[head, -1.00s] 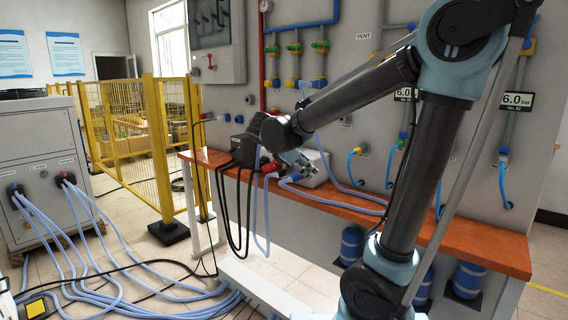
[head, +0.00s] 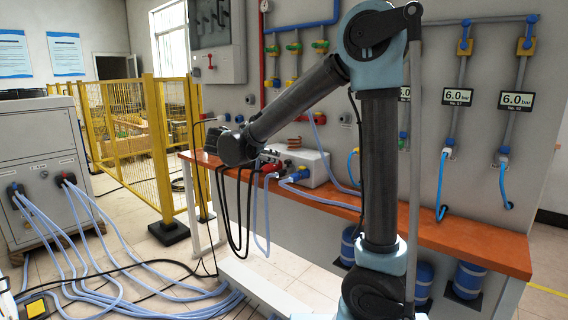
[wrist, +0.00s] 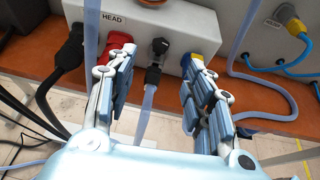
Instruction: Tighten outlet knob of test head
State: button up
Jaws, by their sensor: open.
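The test head is the pale box labelled HEAD (wrist: 192,17) across the top of the wrist view; it also sits on the orange bench in the head view (head: 313,170). Its front carries a red fitting (wrist: 92,47) at left, a black knob-like fitting (wrist: 158,48) with a hose hanging below, and a yellow-and-blue fitting (wrist: 196,65) at right. I cannot tell which is the outlet knob. My gripper (wrist: 159,56) is open and empty, its fingers spread either side of the black fitting. The right finger partly covers the yellow-and-blue fitting. In the head view my arm hides the gripper.
A black cable (wrist: 72,60) and pale hoses (wrist: 145,115) hang in front of the box. The orange bench (head: 440,235) runs along the wall panel. A grey cabinet (head: 40,165) with hoses on the floor and a yellow fence (head: 125,150) stand at left.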

aim_at(287, 160)
jog(key=x, duration=1.2)
jog(key=shift+s+f, duration=0.1)
jog(key=c, duration=1.1)
